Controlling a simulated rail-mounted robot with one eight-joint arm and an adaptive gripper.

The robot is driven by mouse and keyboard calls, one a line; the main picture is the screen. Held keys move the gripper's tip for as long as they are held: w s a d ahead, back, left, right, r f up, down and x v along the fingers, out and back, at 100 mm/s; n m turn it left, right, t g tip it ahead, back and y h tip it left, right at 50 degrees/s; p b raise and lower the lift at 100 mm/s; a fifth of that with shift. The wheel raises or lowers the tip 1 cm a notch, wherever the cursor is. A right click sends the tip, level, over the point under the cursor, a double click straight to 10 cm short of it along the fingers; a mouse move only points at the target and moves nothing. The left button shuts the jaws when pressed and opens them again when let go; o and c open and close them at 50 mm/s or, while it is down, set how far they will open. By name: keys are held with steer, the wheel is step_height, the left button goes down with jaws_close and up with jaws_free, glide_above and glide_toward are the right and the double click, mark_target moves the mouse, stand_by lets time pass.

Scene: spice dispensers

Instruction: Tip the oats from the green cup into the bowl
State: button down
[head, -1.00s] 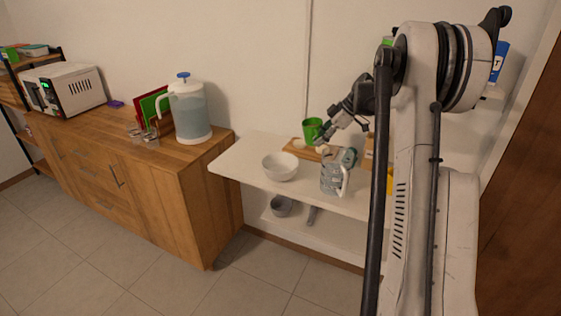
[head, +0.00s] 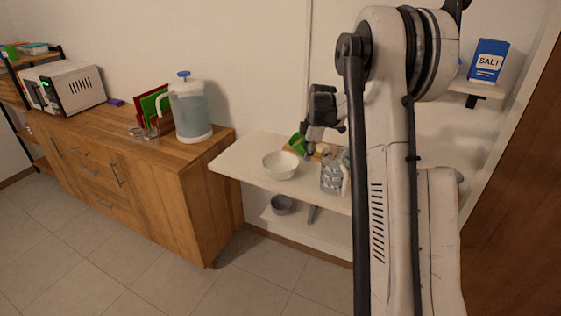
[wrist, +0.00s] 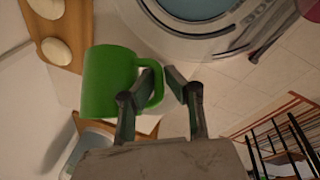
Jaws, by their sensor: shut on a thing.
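The green cup (head: 297,143) is tilted, just behind and above the white bowl (head: 281,165) on the white shelf table. My gripper (head: 308,146) is at the cup's right side. In the wrist view the cup (wrist: 108,84) is large, and my gripper's fingers (wrist: 161,80) are closed around its handle. The inside of the cup and any oats are hidden in both views. The bowl's inside looks pale; I cannot tell whether anything lies in it.
A wooden board with pale round pieces (wrist: 56,42) lies behind. A water jug (head: 190,110) stands on the wooden cabinet at left. A second bowl (head: 283,205) is on the lower shelf.

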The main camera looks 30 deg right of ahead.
steer(key=shift+d, duration=0.1)
steer(key=shift+a+f+h, duration=0.2)
steer(key=shift+f+h, duration=0.1)
steer(key=shift+h, duration=0.4)
steer(key=shift+a+r+g+h+p, duration=0.15)
steer(key=shift+r+g+h+p, duration=0.2)
steer(key=shift+h+p, duration=0.4)
stand_by(0.4)
steer(key=shift+w+a+f+g+h, duration=0.15)
steer(key=shift+f+h, duration=0.25)
steer(key=shift+h, duration=0.55)
steer(key=shift+a+f+g+h, duration=0.1)
steer(key=shift+f+g+h, duration=0.2)
steer(key=shift+h, duration=0.6)
stand_by(0.5)
steer(key=shift+w+a+r+h+b, duration=0.15)
steer(key=shift+w+a+h+b, duration=0.05)
steer(key=shift+a+h+b, duration=0.3)
steer(key=shift+w+a+r+h+b, duration=0.1)
steer(key=shift+w+a+h+b, duration=0.05)
steer(key=shift+a+h+b, duration=0.35)
stand_by(0.5)
steer(key=shift+w+a+r+n+h+b, duration=0.15)
steer(key=shift+a+r+h+b, duration=0.1)
steer(key=shift+h+b, duration=0.5)
steer(key=shift+a+r+n+h+b, duration=0.2)
steer(key=shift+h+b, duration=0.35)
steer(key=shift+b, duration=0.3)
stand_by(0.6)
